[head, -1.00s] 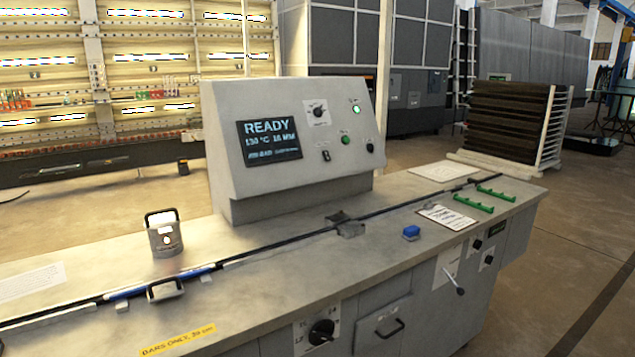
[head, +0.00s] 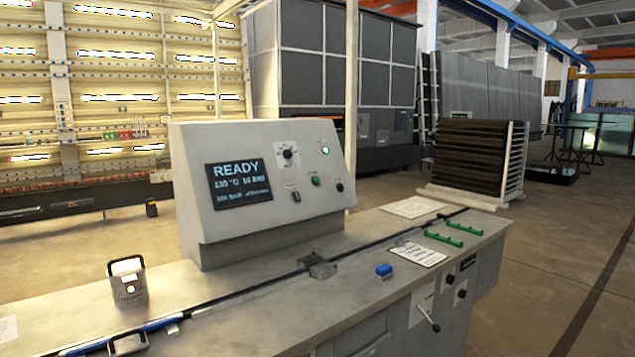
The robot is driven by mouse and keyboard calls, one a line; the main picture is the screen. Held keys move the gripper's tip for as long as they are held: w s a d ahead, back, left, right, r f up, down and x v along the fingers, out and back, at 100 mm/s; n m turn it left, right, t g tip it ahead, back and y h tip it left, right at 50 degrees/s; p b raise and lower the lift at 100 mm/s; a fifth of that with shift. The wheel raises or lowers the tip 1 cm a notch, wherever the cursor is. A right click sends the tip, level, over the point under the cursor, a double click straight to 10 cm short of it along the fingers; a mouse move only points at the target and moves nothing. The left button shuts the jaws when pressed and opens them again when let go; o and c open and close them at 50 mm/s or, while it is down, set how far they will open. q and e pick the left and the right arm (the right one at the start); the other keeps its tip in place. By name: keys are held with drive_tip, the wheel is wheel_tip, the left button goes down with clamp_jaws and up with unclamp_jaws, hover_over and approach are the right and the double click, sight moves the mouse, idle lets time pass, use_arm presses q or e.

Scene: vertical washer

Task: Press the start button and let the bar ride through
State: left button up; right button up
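The grey control console (head: 260,185) stands on the long bench. Its screen (head: 238,183) reads READY with a temperature line below. The sloped face has a green button (head: 316,181), a lit green lamp (head: 325,149), a dark knob (head: 288,153), a dark button (head: 339,187) and a small switch (head: 296,196). Their labels are too small to read. A long thin dark line runs along the bench through a small grey block (head: 318,266). A blue bar section (head: 128,333) lies on this line at lower left, partly cut by the frame. Neither gripper is in view.
A grey canister (head: 128,285) stands behind the blue section. A grey handled clamp (head: 129,343) sits beside it. A stacked dark rack (head: 470,157) stands beyond the bench's far end.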

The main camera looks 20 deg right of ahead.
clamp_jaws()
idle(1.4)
